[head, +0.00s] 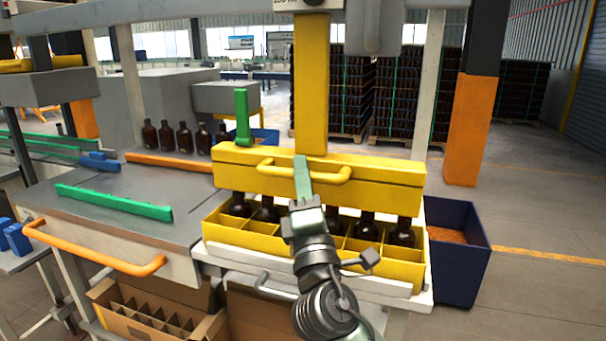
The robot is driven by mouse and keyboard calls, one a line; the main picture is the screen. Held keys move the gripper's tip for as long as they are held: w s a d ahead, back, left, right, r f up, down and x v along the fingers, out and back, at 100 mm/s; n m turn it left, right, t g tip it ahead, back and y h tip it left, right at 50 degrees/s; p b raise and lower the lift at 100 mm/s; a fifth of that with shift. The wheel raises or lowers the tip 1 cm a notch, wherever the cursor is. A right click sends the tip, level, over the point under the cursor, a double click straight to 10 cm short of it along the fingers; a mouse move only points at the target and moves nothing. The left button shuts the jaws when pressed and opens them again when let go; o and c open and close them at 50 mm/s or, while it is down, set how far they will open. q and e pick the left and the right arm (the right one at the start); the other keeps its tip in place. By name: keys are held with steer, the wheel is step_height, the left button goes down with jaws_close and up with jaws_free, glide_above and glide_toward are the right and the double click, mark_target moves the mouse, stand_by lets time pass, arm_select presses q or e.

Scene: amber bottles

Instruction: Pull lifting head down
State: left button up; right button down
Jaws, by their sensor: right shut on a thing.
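The yellow lifting head (385,187) hangs on a yellow vertical column (311,90) in the middle of the head view. A yellow bar handle (272,175) runs along its front. My right gripper (302,172) is shut on this handle near its middle. Several amber bottles (366,226) stand under the head, in the compartments of a yellow crate (378,270). The head's lower edge is at the bottles' tops and hides their necks. Whether it touches them I cannot tell. My arm covers part of the crate's front. My left gripper is not in view.
Several amber bottles (167,136) stand in a row on the grey table (95,217) at left. A green rail (115,203) and an orange handle (97,254) are there. A dark blue bin (459,250) stands right of the crate. A divided cardboard box (155,312) is below.

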steer(key=shift+a+f, duration=0.1)
steer(key=shift+f, duration=0.05)
steer(key=c, duration=1.6)
jaws_free()
steer(key=s+d+f+p, duration=0.1)
steer(key=s+d, duration=0.1)
steer(key=s, duration=1.2)
steer(key=shift+s+f, duration=0.2)
steer(key=shift+s, duration=0.05)
steer(key=shift+d, duration=0.1)
